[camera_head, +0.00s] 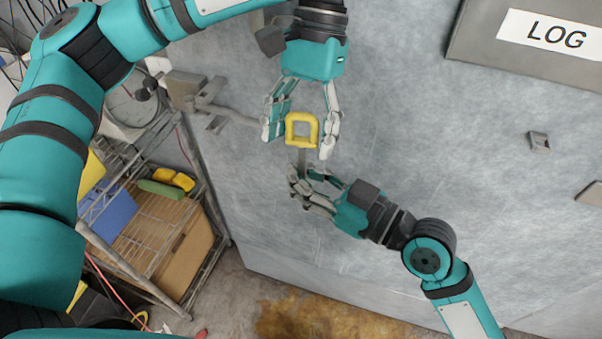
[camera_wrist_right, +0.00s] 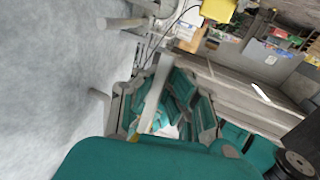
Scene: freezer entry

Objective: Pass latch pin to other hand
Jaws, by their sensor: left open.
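The latch pin has a yellow loop handle (camera_head: 301,118) and a grey shaft pointing down in the head view. My right gripper (camera_head: 304,177) is shut on the shaft below the handle; its fingers hide the lower end. My left gripper (camera_head: 297,142) comes from above with its fingers spread, one on each side of the yellow handle. I cannot tell whether either finger touches it. In the right wrist view, a pale grey bar (camera_wrist_right: 154,103), likely the shaft, lies between the fingers of my right gripper (camera_wrist_right: 163,92).
A grey panel (camera_head: 300,240) fills the background behind both grippers. A metal latch (camera_head: 187,92) sticks out at its left. A wire rack (camera_head: 150,215) with boxes stands at left. A LOG sign (camera_head: 556,37) is at upper right. The panel's middle right is mostly clear.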

